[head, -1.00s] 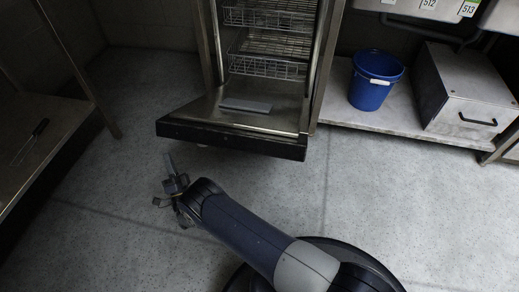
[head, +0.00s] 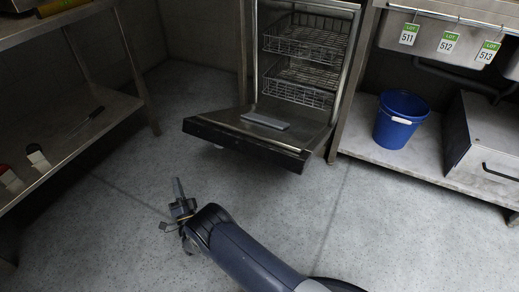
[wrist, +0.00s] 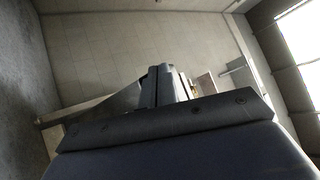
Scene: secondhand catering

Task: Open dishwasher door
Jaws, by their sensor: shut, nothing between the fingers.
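The dishwasher door (head: 285,132) is hinged down and lies open, close to level, with its dark front edge toward me. A flat grey piece (head: 265,121) lies on its inner face. Inside the dishwasher, an upper wire rack (head: 305,38) and a lower wire rack (head: 300,85) show. My gripper (head: 178,190) is shut and empty. It is in front of the door's left end, apart from it, over the floor. In the wrist view, my gripper's fingers (wrist: 165,85) are together at the middle.
A blue bucket (head: 400,120) and a steel box (head: 485,140) stand on a low shelf at right, under a counter with lot tags. A steel shelf unit (head: 70,125) stands at left. The floor (head: 120,215) between is clear.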

